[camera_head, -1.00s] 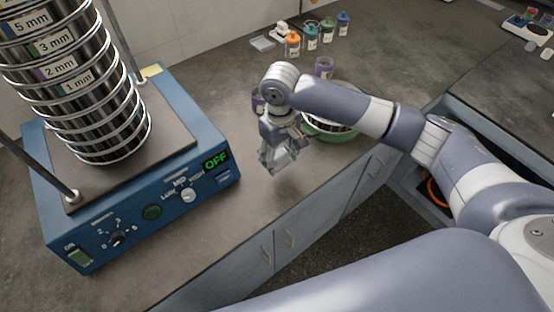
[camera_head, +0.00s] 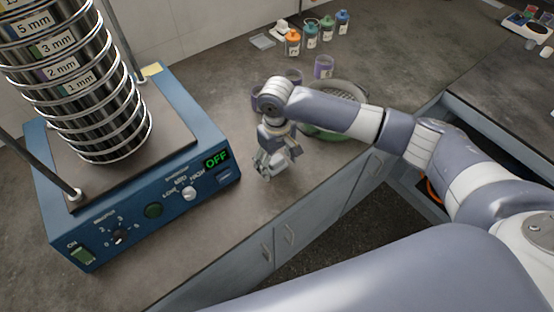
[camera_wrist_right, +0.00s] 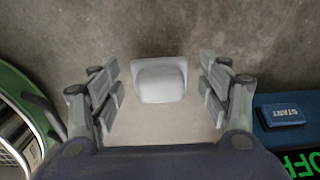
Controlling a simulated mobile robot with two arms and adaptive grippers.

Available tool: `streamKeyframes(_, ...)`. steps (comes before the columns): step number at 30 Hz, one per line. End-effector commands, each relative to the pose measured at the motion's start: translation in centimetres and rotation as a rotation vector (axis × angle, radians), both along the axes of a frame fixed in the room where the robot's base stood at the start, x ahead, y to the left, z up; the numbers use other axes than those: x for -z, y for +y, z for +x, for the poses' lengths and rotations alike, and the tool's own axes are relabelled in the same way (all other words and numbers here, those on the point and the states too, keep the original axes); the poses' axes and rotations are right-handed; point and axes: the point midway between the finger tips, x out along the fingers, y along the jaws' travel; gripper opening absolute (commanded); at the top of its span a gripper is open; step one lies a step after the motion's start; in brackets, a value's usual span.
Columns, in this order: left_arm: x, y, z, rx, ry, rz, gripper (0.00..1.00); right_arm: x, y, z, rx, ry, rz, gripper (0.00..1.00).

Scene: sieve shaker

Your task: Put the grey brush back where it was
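My right gripper (camera_head: 270,166) hangs low over the counter, to the right of the shaker's front panel. In the right wrist view it (camera_wrist_right: 160,78) is open, with its fingers spread wide. A pale grey rounded block (camera_wrist_right: 160,80) shows between the fingers, with a gap on each side. It may be the grey brush, seen nearly end-on, but I cannot tell for sure, nor whether it touches the counter. The head view does not show it clearly behind the gripper. My left gripper is not in view.
The blue shaker (camera_head: 190,170) with its sieve stack (camera_head: 85,80) stands left; its display reads OFF. A green-rimmed round container (camera_head: 345,90) and purple cups (camera_head: 324,67) lie behind my right arm. Several bottles (camera_head: 293,43) stand farther back. The counter's front edge is close.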

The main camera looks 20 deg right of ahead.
Motion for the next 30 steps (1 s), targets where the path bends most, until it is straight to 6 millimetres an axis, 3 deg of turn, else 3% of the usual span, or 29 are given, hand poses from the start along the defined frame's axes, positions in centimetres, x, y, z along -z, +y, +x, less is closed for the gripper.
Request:
streamKeyframes(11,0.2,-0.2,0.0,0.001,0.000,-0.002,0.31,-0.8,0.1,0.1,0.000,-0.002,0.002,0.71)
streamKeyframes(24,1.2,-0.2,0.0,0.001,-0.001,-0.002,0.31,-9.4,0.1,0.1,-0.001,-0.003,0.002,0.71)
streamKeyframes(30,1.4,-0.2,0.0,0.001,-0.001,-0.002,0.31,-11.8,0.1,0.1,0.001,-0.002,0.002,0.71)
